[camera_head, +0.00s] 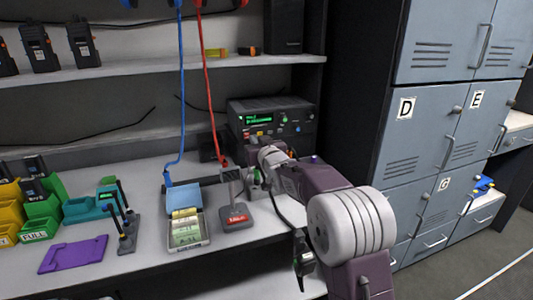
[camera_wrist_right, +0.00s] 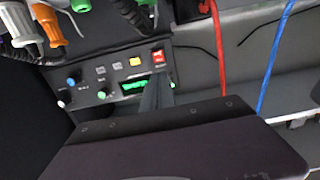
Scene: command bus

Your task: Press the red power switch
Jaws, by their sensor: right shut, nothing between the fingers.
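The red power switch (camera_wrist_right: 158,56) shows on the front panel of a black radio unit (camera_wrist_right: 105,75) in the wrist view, beside a yellow button and above a lit green display in that picture. In the head view the radio unit (camera_head: 270,113) stands at the back of the bench. My right gripper (camera_wrist_right: 155,95) is shut and empty, its grey fingers pointing at the panel and overlapping the display's edge. A gap to the switch shows in the picture; whether the fingers touch the panel I cannot tell. My left gripper is not in view.
A blue cable (camera_head: 182,90) and a red cable (camera_head: 208,90) hang in front of the shelf, left of the radio. A grey stand with a red label (camera_head: 236,216) and an open blue-lidded box (camera_head: 184,200) sit on the bench. Grey lockers (camera_head: 430,120) stand right.

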